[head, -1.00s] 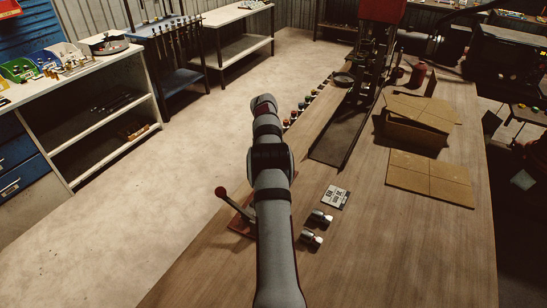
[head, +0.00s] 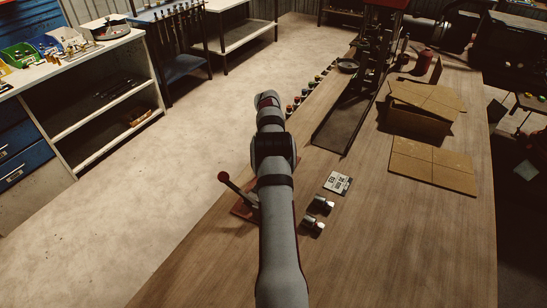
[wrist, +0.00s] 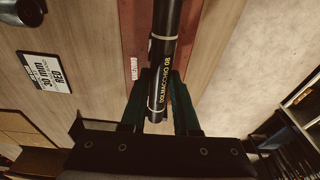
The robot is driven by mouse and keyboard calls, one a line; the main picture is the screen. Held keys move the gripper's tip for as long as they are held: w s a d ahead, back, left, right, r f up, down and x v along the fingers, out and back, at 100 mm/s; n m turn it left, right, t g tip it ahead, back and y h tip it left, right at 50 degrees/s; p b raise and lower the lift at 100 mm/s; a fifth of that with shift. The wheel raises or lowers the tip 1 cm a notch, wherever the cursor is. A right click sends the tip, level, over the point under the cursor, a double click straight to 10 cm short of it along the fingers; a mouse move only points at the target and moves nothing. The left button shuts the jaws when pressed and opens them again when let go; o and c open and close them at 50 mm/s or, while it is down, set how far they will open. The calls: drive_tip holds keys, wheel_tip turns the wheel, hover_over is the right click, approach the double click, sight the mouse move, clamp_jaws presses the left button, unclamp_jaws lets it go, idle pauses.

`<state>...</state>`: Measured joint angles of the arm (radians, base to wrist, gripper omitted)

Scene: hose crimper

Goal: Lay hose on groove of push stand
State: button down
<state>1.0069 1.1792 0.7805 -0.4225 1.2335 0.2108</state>
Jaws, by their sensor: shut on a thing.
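A black hose (wrist: 160,105) with yellow lettering and pale bands lies between the fingers of my gripper (wrist: 160,78) in the wrist view. My gripper is shut on it. The hose runs up out of the top of the picture. Behind it is a red strip with a small label, which looks like the push stand's base (wrist: 133,40). I cannot tell whether the hose touches the groove. In the head view the push stand (head: 238,212) has a lever with a red knob, and my arm covers part of it. The hose and gripper are hidden there.
A label card (head: 337,183) and two metal fittings (head: 318,206) lie right of my arm. A dark sloping tray (head: 345,130) and cardboard pieces (head: 432,163) are farther back. The near right of the bench (head: 400,250) is clear.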

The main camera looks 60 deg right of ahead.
drive_tip(key=shift+f, duration=0.55)
idle(1.2)
drive_tip(key=c, duration=0.6)
unclamp_jaws()
drive_tip(key=shift+r, duration=4.05)
